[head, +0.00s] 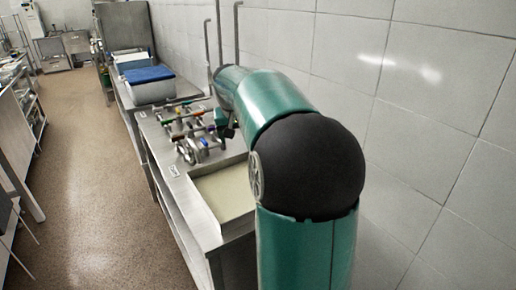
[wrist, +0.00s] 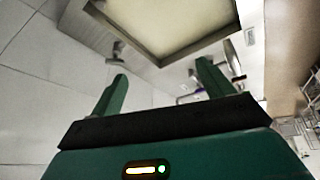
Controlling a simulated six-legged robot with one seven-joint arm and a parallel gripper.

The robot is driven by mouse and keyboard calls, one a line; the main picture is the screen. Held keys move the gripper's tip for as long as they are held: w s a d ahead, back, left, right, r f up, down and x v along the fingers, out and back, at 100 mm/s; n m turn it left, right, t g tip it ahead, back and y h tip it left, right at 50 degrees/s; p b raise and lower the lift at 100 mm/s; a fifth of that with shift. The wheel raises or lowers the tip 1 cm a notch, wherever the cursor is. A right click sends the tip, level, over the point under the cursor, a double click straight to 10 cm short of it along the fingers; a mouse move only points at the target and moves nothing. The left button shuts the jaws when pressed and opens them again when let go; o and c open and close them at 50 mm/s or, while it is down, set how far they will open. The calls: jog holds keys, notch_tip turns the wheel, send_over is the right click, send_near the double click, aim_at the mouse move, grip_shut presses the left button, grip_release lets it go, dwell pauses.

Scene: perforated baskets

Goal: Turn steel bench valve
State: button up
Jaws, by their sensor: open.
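A steel bench (head: 177,185) runs along the tiled wall, with a cluster of pipes and small coloured valve handles (head: 192,118) on its top. A grey steel wheel-shaped valve (head: 187,151) sits at the near end of this cluster, close to the bench's left edge. In the wrist view my gripper (wrist: 162,69) is open, its two green fingers apart with nothing between them. Some blurred metal fittings (wrist: 190,97) show past the right finger; I cannot tell whether they are the valve. In the head view my arm hides most of my gripper, beside the pipes.
A sunken basin (head: 226,190) lies in the bench nearer than the pipes; it also shows in the wrist view (wrist: 158,62). A grey basket with blue contents (head: 150,91) stands farther back. Upright pipes rise by the wall. The floor aisle (head: 95,170) at left is clear.

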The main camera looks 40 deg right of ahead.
jog(key=s+d+f+m, duration=0.1)
jog(key=d+f+m, duration=0.15)
jog(key=d, duration=0.75)
jog(key=s+d+f+m, duration=0.1)
jog(key=s+d+f, duration=0.15)
jog(key=d, duration=0.75)
jog(key=x, duration=1.4)
jog(key=shift+f, duration=0.1)
jog(key=shift+s, duration=0.1)
jog(key=c, duration=1)
